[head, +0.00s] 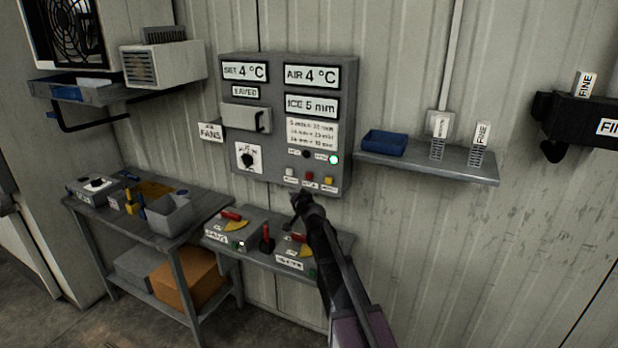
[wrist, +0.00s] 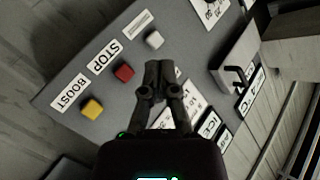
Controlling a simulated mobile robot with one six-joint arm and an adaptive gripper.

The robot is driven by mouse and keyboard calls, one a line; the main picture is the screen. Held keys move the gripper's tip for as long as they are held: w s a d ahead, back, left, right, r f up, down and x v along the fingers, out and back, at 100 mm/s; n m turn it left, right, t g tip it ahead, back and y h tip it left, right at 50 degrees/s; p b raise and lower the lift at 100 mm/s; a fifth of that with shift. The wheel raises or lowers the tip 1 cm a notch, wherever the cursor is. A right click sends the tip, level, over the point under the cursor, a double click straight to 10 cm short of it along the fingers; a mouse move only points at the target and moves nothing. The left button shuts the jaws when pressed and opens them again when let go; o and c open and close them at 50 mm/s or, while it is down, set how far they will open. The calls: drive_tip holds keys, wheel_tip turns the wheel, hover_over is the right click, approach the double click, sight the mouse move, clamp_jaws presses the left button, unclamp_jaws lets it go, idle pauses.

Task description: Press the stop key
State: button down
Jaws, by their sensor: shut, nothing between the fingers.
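The stop key is a red button (wrist: 124,73) beside a STOP label (wrist: 104,57) on the grey control panel (wrist: 75,85). In the head view the red key (head: 309,176) sits in the bottom row of the panel (head: 225,75). A white key (wrist: 154,40) and a yellow key (wrist: 92,109) with a BOOST label flank it. My gripper (wrist: 161,75) is shut and empty, and appears to the right of the red key in the wrist view. In the head view my gripper (head: 300,198) shows just below the key row. I cannot tell its gap to the panel.
A small ledge (head: 345,238) with lever boxes lies below the panel, close to my arm. A shelf (head: 470,170) with a blue tray (head: 384,143) is to the right. A workbench (head: 95,210) stands at left. A handled cover (wrist: 238,60) projects from the panel.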

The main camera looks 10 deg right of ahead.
sight(306, 176)
drive_tip(key=shift+w+d+r, duration=0.25)
drive_tip(key=shift+w+r, duration=0.05)
drive_tip(key=shift+w, duration=0.05)
drive_tip(key=shift+w+d, duration=0.1)
drive_tip(key=shift+w, duration=0.05)
drive_tip(key=shift+w+d, duration=0.8)
drive_tip(key=shift+w, duration=0.35)
drive_tip(key=shift+w+d, duration=0.85)
drive_tip(key=shift+w, duration=0.25)
drive_tip(key=shift+w+d, duration=0.8)
drive_tip(key=shift+w, duration=0.35)
drive_tip(key=shift+w+d, duration=0.15)
drive_tip(key=shift+w, duration=0.1)
drive_tip(key=shift+w+d, duration=0.1)
drive_tip(key=shift+w, duration=0.05)
drive_tip(key=shift+w+d, duration=0.35)
drive_tip(key=shift+w, duration=0.15)
idle(0.6)
drive_tip(key=shift+s, duration=0.1)
idle(0.3)
drive_tip(key=shift+s+a, duration=0.6)
drive_tip(key=shift+s, duration=0.15)
